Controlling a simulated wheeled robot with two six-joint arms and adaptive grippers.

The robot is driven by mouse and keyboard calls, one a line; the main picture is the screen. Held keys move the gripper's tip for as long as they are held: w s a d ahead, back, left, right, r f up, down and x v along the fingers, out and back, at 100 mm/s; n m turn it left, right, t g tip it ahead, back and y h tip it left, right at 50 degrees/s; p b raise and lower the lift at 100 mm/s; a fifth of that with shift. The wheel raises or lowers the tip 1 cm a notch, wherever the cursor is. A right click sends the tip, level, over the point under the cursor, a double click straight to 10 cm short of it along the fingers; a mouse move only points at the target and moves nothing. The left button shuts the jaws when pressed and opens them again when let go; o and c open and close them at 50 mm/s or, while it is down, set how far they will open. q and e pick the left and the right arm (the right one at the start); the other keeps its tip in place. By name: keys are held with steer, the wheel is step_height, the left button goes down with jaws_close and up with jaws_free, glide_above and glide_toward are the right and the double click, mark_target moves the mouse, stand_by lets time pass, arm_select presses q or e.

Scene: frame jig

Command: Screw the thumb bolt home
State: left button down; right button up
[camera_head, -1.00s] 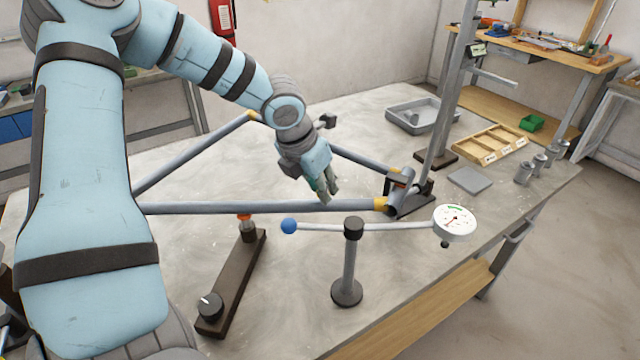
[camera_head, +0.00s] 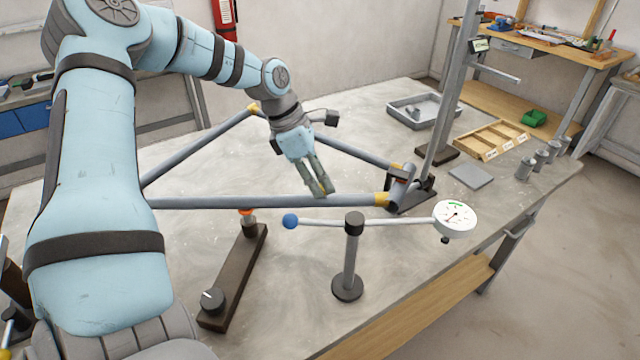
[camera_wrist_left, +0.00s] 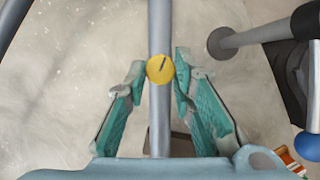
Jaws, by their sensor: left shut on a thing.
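The thumb bolt (camera_wrist_left: 160,69) shows in the left wrist view as a round yellow head with a dark mark across it. It sits over the grey tube (camera_wrist_left: 160,115). My left gripper (camera_wrist_left: 160,72) has one fingertip on each side of the head and is shut on it. In the head view my left gripper (camera_head: 324,191) points down at the front tube of the frame (camera_head: 240,202), left of its yellow corner joint (camera_head: 382,199). The bolt is hidden by the fingers there, and its shank is not visible. My right gripper is not in view.
A dial gauge (camera_head: 456,218) on an arm with a blue ball (camera_head: 290,221) stands on a post (camera_head: 350,260) in front of the tube. A dark bar with a knob (camera_head: 234,275) lies left of it. A grey tray (camera_head: 400,117) and wooden tray (camera_head: 470,145) stand behind.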

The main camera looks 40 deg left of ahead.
arm_select(q)
steer(key=m, duration=0.1)
steer(key=m+b, duration=0.1)
steer(key=shift+w+a+f+m+g+h+b, duration=0.1)
steer(key=shift+w+m+g+h+b, duration=0.05)
steer(key=shift+m+g+h+b, duration=0.45)
steer(key=shift+m+g+b, duration=0.25)
steer(key=shift+m, duration=0.85)
steer(key=c, duration=1.3)
jaws_free()
steer(key=shift+c, duration=0.2)
steer(key=shift+a+r, duration=0.15)
steer(key=shift+r, duration=0.25)
steer(key=v, duration=1.1)
steer(key=shift+r, duration=0.2)
